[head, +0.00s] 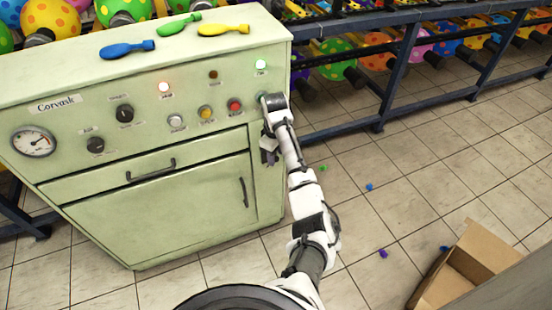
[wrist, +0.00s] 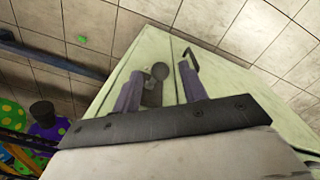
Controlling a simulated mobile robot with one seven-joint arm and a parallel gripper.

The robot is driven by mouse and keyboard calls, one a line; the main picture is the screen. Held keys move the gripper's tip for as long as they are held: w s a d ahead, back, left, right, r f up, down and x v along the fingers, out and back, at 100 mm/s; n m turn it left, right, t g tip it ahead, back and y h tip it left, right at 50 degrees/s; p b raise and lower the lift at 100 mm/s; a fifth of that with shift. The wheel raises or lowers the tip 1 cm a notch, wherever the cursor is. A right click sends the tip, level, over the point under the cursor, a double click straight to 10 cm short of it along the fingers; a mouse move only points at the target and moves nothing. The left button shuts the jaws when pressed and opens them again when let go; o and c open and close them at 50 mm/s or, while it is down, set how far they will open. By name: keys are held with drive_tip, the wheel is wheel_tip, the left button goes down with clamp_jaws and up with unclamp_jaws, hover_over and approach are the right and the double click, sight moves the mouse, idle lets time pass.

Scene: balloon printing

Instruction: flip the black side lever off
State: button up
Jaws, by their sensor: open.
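The pale green machine (head: 190,150) fills the left and middle of the head view. In the wrist view, a dark side lever with a round knob (wrist: 160,72) shows on the machine's side, between the two fingers of my gripper (wrist: 163,68). The fingers are apart and the gripper is open. I cannot tell whether a finger touches the lever. In the head view my gripper (head: 268,154) hangs by the machine's right edge, below the bent wrist. The lever is not clearly visible there.
The machine's front has knobs, lit buttons, a gauge (head: 33,142) and a door handle (head: 244,192). Deflated balloons (head: 178,26) lie on top. A rack (head: 385,75) of colourful balloons stands behind. A cardboard box (head: 468,262) is at lower right. Tiled floor between is mostly free.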

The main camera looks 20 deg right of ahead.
sight(276, 157)
drive_tip(key=shift+f, duration=1.65)
drive_tip(key=shift+w, duration=0.1)
clamp_jaws()
